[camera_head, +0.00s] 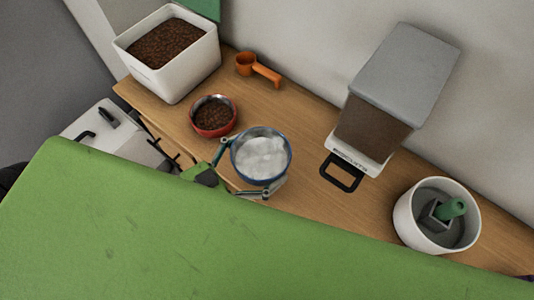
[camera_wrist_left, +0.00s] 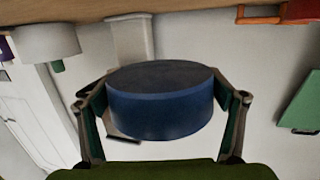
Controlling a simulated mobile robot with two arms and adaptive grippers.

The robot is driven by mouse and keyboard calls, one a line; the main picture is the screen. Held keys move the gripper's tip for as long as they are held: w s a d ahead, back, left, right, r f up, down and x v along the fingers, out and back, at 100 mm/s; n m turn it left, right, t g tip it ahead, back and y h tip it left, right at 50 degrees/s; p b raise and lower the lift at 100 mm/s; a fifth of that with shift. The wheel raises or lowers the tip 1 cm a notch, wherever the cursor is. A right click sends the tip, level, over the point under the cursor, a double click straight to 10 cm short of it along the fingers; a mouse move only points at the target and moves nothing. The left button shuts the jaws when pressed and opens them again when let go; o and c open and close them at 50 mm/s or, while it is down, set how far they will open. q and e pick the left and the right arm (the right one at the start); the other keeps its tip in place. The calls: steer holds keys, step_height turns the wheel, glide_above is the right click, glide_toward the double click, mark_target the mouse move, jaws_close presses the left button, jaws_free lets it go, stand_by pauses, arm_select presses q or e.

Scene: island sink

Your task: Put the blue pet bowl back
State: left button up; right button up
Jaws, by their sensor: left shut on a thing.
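The blue pet bowl (camera_head: 262,155) shows in the head view near the front edge of the wooden counter, with whitish contents inside. My left gripper (camera_head: 246,168) is shut on it, one finger on each side. The left wrist view shows the bowl's blue side wall (camera_wrist_left: 160,110) between the two fingers (camera_wrist_left: 165,108). Whether the bowl touches the counter is hard to tell. My right gripper is in neither view.
A red bowl of brown kibble (camera_head: 213,129) stands just left of the blue bowl. Behind are a white kibble bin (camera_head: 190,75), an orange scoop (camera_head: 258,69) and a grey-lidded biscuit dispenser (camera_head: 400,75). A white pot (camera_head: 405,218) stands right. A green surface (camera_head: 200,240) fills the foreground.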

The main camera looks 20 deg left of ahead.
mark_target(266, 151)
arm_select(q)
steer(key=w+f, duration=0.5)
steer(key=shift+a+f+b, duration=0.15)
steer(key=shift+f+b, duration=0.1)
steer(key=shift+b, duration=0.15)
steer(key=f, duration=0.3)
steer(key=shift+w+b, duration=0.25)
steer(key=shift+b, duration=0.05)
steer(key=shift+f, duration=0.35)
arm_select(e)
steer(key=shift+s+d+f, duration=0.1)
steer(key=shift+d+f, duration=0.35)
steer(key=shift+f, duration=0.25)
arm_select(q)
steer(key=shift+f, duration=0.1)
steer(key=o, duration=1.1)
